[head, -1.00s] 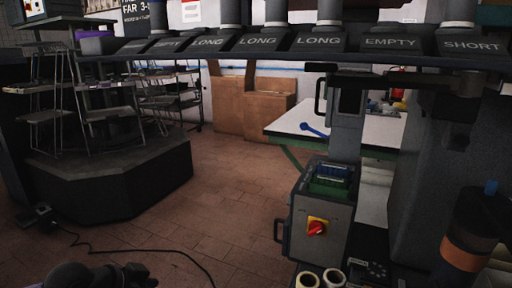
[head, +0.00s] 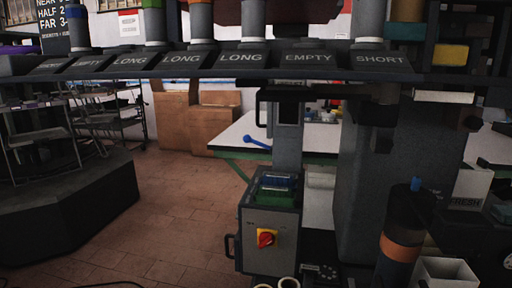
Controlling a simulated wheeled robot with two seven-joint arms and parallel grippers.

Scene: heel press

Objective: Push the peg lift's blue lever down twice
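A blue lever-like bar with a round end (head: 257,143) shows in the head view, left of a grey upright column and in front of the white table top. It slopes down to the right, and its right end meets or passes behind the column; I cannot tell which. I cannot tell for certain that it is the peg lift's lever. A dark rack (head: 240,62) with labels such as LONG, EMPTY and SHORT crosses the top, with tubes standing behind several labels. Neither of my grippers is in view.
A grey box with a red knob (head: 266,239) stands below the column. A dark cylinder with an orange band (head: 400,248) and a white open container (head: 446,272) are at the lower right. A dark platform (head: 70,205) is at left. Brick floor (head: 165,200) between is clear.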

